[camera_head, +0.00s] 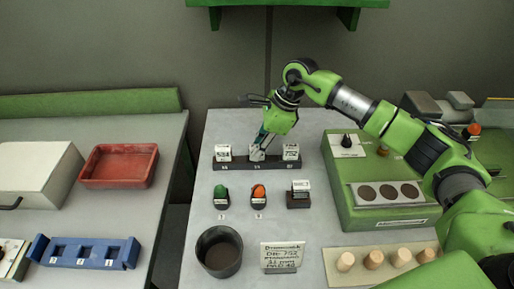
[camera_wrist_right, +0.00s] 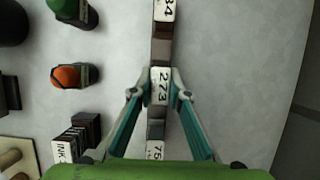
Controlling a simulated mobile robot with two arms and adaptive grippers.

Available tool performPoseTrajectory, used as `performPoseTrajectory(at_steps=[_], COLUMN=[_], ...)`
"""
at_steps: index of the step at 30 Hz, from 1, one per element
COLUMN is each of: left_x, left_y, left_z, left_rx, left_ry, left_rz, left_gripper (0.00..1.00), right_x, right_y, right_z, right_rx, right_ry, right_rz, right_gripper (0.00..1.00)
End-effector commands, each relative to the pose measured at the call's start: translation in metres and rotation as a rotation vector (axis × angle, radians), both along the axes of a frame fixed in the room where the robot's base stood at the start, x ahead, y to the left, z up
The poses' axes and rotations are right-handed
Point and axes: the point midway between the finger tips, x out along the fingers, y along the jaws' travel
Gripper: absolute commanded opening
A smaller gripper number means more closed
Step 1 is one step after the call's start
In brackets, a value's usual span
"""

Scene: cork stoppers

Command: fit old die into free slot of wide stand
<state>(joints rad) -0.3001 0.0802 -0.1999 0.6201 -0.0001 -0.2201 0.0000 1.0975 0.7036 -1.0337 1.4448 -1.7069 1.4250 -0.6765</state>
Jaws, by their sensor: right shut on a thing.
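A long dark stand (camera_head: 235,166) lies at the back of the right-hand table and bears three white numbered dies in a row. The left die (camera_head: 223,153) and the right die (camera_head: 291,152) stand at its ends. My right gripper (camera_head: 259,147) points down at the middle and is shut on the middle die (camera_head: 256,156). In the right wrist view this die (camera_wrist_right: 160,82) reads 273 and lies between the two fingertips, in line with the stand. I cannot tell whether it is fully seated or slightly raised. My left gripper is not in view.
A green stopper (camera_head: 220,192), an orange stopper (camera_head: 258,192) and a small dark block (camera_head: 299,199) stand in front. A dark cup (camera_head: 219,252) and a sign (camera_head: 282,257) are nearer. A green machine (camera_head: 350,195) is right. A blue rack (camera_head: 90,252) lies on the left table.

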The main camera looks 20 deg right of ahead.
Motion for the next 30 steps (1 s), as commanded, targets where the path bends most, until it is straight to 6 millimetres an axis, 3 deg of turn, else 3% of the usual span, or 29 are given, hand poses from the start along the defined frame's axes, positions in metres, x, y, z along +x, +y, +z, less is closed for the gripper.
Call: performPoseTrajectory(at_steps=[1, 3, 16, 30], left_x=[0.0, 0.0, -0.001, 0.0], left_y=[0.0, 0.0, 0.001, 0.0], left_z=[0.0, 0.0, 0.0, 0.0], left_rx=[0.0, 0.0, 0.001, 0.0], left_ry=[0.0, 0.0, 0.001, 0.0], left_rz=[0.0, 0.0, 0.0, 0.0], left_gripper=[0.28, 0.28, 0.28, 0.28], right_x=[0.001, 0.001, 0.0, -0.009], right_y=[0.0, 0.0, -0.003, -0.037], right_z=[0.001, 0.001, 0.009, 0.092], right_rx=[0.002, 0.002, 0.0, 0.0], right_ry=[-0.002, -0.002, -0.004, -0.005], right_rz=[0.001, 0.001, -0.002, -0.002], right_gripper=[0.24, 0.36, 0.36, 0.36])
